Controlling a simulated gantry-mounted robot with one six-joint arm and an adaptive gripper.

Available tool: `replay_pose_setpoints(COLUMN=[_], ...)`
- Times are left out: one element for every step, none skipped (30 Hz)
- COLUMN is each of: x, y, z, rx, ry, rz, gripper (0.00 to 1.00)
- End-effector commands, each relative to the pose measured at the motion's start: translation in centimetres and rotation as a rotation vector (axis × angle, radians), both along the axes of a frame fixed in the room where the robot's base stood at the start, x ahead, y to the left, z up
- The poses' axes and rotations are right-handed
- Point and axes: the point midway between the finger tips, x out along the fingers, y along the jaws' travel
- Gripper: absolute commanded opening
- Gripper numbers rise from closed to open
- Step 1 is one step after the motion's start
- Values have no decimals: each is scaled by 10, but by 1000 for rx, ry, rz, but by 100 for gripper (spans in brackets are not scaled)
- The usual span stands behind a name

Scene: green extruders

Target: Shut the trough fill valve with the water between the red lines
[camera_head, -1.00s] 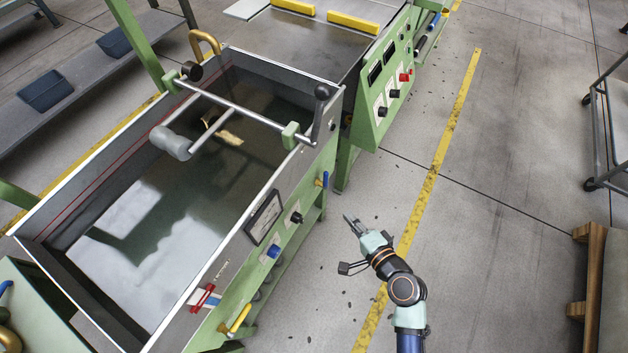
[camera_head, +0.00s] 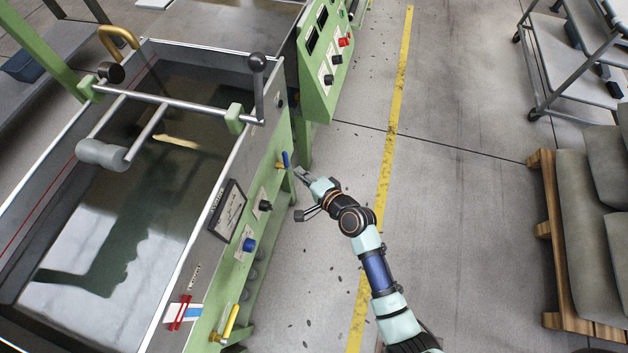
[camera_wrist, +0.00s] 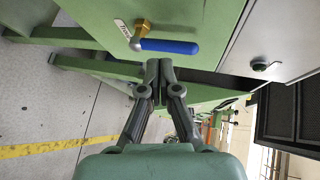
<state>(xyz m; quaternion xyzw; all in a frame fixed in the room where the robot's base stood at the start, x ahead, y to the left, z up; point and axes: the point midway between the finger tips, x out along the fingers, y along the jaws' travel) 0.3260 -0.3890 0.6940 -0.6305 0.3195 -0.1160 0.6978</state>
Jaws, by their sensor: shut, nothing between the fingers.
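A small valve with a blue lever (camera_head: 285,159) sits on the green side panel of the water trough (camera_head: 222,188). The wrist view shows its blue lever (camera_wrist: 170,47), brass body (camera_wrist: 142,27) and a white label (camera_wrist: 123,28) too small to read. My gripper (camera_head: 299,172) is beside this valve. In the wrist view my gripper (camera_wrist: 160,64) is shut and empty, its tips just below the lever; I cannot tell if they touch. The trough holds water (camera_head: 110,255). One red line (camera_head: 38,204) shows on its inner left wall above the water; no second line is clear there.
A yellow-handled valve (camera_head: 230,323), a blue knob (camera_head: 248,244) and a black knob (camera_head: 265,205) are on the same panel. A control box (camera_head: 322,70) stands beyond. A pallet with grey sacks (camera_head: 545,215) and a cart (camera_head: 560,70) are at right.

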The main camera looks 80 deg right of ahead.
Motion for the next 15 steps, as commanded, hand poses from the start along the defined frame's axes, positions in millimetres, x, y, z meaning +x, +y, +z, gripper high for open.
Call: replay_pose_setpoints(x=[9, 13, 17, 20, 23, 25, 27, 29, 30, 31, 31, 31, 31, 31, 31], y=[-6, -9, -12, -14, -17, -19, -20, -21, -22, -22, -22, -23, -23, -23, -23], z=[-1, -1, -1, -1, -1, -1, -1, 0, 0, 0, 1, 1, 1, 1, 1], rx=[-5, -2, -3, -2, -2, -3, -1, -1, -1, -1, -1, -1, -1, -1, -1], ry=[0, -1, 0, -1, -1, 1, 0, 0, 0, 0, 0, 1, 1, 1, 1], rz=[2, 3, 2, 2, 2, 2, 1, 1, 1, 1, 1, 0, 0, 0, 0], gripper=[0, 0, 0, 0, 0, 0, 0, 0, 0, 0, 0, 0, 0, 0, 0])
